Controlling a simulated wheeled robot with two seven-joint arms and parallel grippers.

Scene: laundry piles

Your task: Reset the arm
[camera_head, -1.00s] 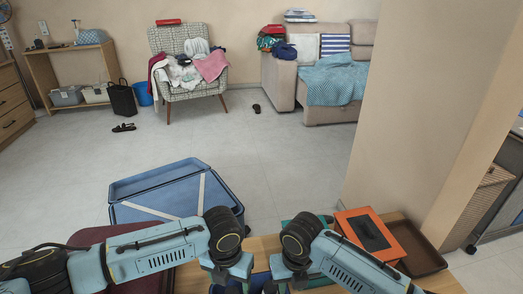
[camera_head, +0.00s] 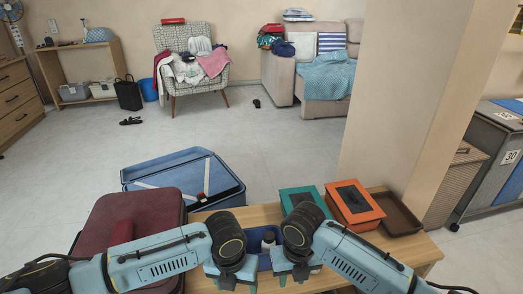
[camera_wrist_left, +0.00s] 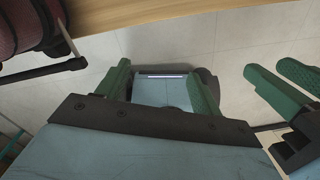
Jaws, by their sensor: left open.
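My left gripper (camera_head: 237,284) points down in the lower middle of the head view, just left of the right gripper. The left wrist view shows its two green fingers (camera_wrist_left: 160,88) apart, with nothing between them but floor and a part of my own body. My right gripper (camera_head: 291,280) also points down, with its fingers apart and no object seen between them. Its green fingers show at the right of the left wrist view (camera_wrist_left: 283,82). Both arms are bent in front of me, low over the table's near side.
A wooden table (camera_head: 262,214) lies in front, with a dark red suitcase (camera_head: 150,209), a blue bin (camera_head: 263,262), a green box (camera_head: 297,192), an orange box (camera_head: 355,212) and a brown tray (camera_head: 400,215). An open blue suitcase (camera_head: 215,169) is beyond it. A wall pillar (camera_head: 405,100) stands right.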

